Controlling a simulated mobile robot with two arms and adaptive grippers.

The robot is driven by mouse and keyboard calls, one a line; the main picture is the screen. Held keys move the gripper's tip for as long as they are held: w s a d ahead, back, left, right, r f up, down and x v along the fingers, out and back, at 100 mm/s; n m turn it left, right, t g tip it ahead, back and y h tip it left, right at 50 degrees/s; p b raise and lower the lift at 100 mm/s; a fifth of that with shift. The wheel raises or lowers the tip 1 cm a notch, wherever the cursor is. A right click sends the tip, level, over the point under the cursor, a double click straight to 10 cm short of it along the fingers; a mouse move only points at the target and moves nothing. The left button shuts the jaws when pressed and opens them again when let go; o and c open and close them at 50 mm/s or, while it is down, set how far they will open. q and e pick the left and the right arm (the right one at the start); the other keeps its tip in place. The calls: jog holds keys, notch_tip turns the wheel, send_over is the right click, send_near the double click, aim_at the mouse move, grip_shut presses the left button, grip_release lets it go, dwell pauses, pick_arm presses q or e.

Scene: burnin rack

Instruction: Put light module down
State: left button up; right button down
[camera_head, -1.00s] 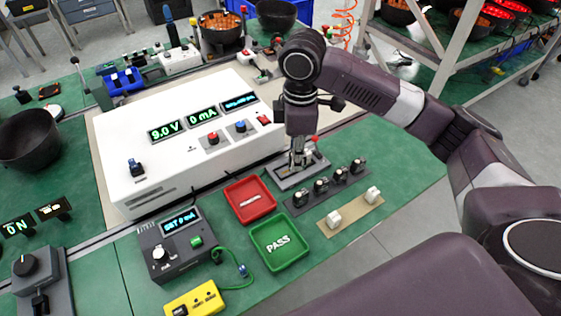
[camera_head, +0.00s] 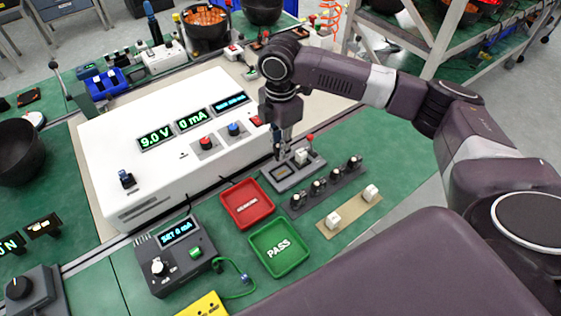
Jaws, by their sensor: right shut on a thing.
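My right gripper (camera_head: 281,150) points down at the left end of a grey fixture (camera_head: 283,184) with a red-tipped lever. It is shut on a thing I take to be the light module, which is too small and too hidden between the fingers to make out. A white block (camera_head: 303,156) sits on the fixture's right part. Several small dark modules stand in a dark rack (camera_head: 329,193) beside the fixture. Two white blocks sit on a beige strip (camera_head: 350,207). A green tray (camera_head: 279,247) marked PASS and a red tray (camera_head: 247,203) lie in front. My left gripper is not in view.
A large white power supply (camera_head: 140,175) reading 9.0 V and 0 mA stands left of the gripper. A grey meter box (camera_head: 176,257) and a yellow box (camera_head: 204,306) are near the front. The green bench (camera_head: 385,150) is clear right of the rack.

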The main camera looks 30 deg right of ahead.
notch_tip(320, 180, down, 3)
jog(key=shift+f, duration=0.2)
notch_tip(320, 180, down, 3)
jog(key=shift+f+p, duration=0.2)
jog(key=shift+p, duration=0.2)
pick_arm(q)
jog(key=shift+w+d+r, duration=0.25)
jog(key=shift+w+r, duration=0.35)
pick_arm(e)
jog(key=shift+f, duration=0.45)
jog(key=c, duration=1.8)
grip_release()
jog(key=shift+f, duration=0.1)
jog(key=shift+c, duration=0.2)
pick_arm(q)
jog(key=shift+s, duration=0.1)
pick_arm(e)
notch_tip(320, 180, up, 12)
jog(key=shift+r+b, duration=0.15)
jog(key=shift+b, duration=1)
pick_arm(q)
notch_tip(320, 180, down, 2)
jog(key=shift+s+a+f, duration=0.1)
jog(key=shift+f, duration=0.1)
